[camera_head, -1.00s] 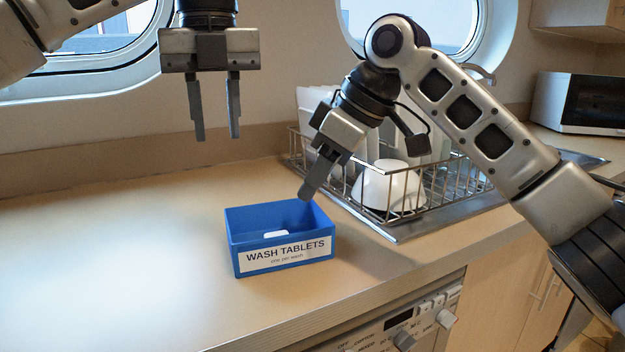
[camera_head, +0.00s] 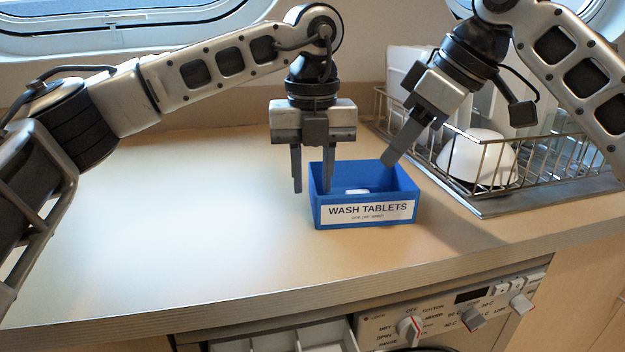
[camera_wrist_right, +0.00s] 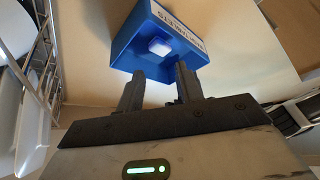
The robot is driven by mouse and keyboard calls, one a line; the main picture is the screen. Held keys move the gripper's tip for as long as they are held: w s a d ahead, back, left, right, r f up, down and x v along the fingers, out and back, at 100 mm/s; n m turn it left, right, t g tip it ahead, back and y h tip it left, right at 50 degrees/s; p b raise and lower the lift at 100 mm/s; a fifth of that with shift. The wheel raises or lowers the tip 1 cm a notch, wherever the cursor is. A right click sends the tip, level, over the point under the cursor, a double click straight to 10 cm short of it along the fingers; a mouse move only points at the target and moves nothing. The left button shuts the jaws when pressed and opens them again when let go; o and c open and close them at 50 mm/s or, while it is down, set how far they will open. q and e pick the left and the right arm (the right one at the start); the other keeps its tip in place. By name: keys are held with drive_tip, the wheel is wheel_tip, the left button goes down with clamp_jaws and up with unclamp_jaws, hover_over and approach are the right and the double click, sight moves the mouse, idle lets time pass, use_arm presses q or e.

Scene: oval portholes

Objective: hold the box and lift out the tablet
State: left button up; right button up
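The blue box (camera_head: 366,217), labelled "WASH TABLETS", stands upright on the counter. One white tablet (camera_head: 357,191) shows inside it; the front wall hides part of it. The tablet also shows in the right wrist view (camera_wrist_right: 159,47). My left gripper (camera_head: 313,190) points down, open, at the box's left wall. One finger is outside the wall and the other appears inside; neither is clearly gripping. My right gripper (camera_head: 388,162) is tilted at the back right rim of the box. In the right wrist view its fingers (camera_wrist_right: 160,85) are apart with nothing between them.
A wire dish rack (camera_head: 470,185) with a white bowl (camera_head: 478,158) stands right of the box. Below the counter edge is a washing machine panel (camera_head: 450,315) with a white compartmented drawer (camera_head: 318,338) pulled out. The counter (camera_head: 180,220) left of the box is clear.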

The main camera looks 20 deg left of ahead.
sight(366, 186)
use_arm(q)
drive_tip(key=shift+f, duration=0.65)
clamp_jaws()
use_arm(e)
drive_tip(key=shift+o, duration=0.5)
drive_tip(key=a+f+n+g, duration=0.1)
drive_tip(key=f, duration=0.1)
drive_tip(key=a+f+n, duration=0.2)
drive_tip(key=f, duration=0.1)
drive_tip(key=w+a+f+n+g, duration=0.1)
drive_tip(key=f, duration=0.2)
drive_tip(key=shift+w+a+f+n+g+y, duration=0.1)
drive_tip(key=shift+a+n+g+y, duration=0.2)
drive_tip(key=shift+a+y, duration=0.1)
